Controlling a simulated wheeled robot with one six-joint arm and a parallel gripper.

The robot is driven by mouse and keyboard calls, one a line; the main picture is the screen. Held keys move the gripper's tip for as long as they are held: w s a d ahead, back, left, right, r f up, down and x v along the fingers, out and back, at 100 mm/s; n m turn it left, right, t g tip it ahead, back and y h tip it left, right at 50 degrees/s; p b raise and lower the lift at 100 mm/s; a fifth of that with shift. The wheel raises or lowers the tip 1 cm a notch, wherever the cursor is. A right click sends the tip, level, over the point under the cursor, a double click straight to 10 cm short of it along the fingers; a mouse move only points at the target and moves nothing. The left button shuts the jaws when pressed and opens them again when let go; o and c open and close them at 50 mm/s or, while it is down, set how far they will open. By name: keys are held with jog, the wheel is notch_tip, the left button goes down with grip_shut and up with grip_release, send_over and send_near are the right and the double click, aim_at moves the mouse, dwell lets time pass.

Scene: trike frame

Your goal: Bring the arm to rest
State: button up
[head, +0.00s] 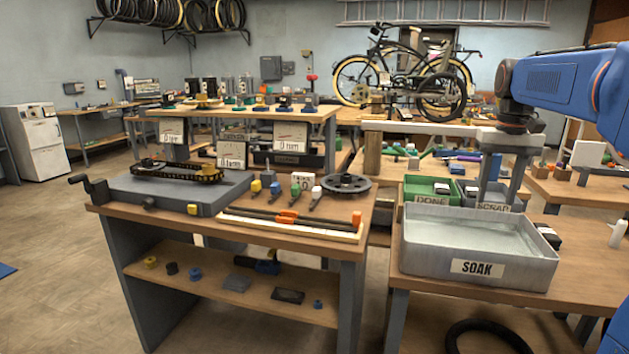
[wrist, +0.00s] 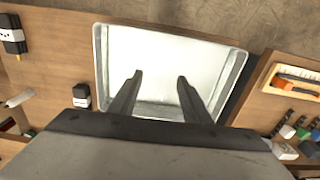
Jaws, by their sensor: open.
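My blue arm (head: 560,82) reaches in from the right in the head view. My gripper (head: 500,203) hangs pointing down above the grey soak tray (head: 475,268). In the wrist view my gripper (wrist: 160,78) shows two dark fingers apart, with nothing between them. Below them is the pale inside of the soak tray (wrist: 238,85). How high the fingertips are above the tray floor is hard to tell.
A green DONE bin (head: 431,200) and a SCRAP bin (head: 498,207) stand behind the soak tray. A workbench (head: 215,222) to the left carries a chain on a grey block, a sprocket and tools. A bicycle (head: 400,75) stands further back. Open floor lies left.

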jog(key=s+a+f+n+t, duration=0.1)
jog(key=s+a+f, duration=0.3)
jog(key=s+f, duration=0.3)
jog(key=s+a+f+n+t, duration=0.1)
jog(key=s+a+f, duration=0.4)
jog(key=s, duration=0.7)
jog(key=s+a+f+n+t, duration=0.1)
jog(key=s+a+f+t, duration=0.1)
jog(key=s+a+f, duration=0.3)
jog(key=s+f, duration=0.3)
jog(key=s, duration=0.1)
jog(key=shift+s+f, duration=0.15)
jog(key=shift+f, duration=0.25)
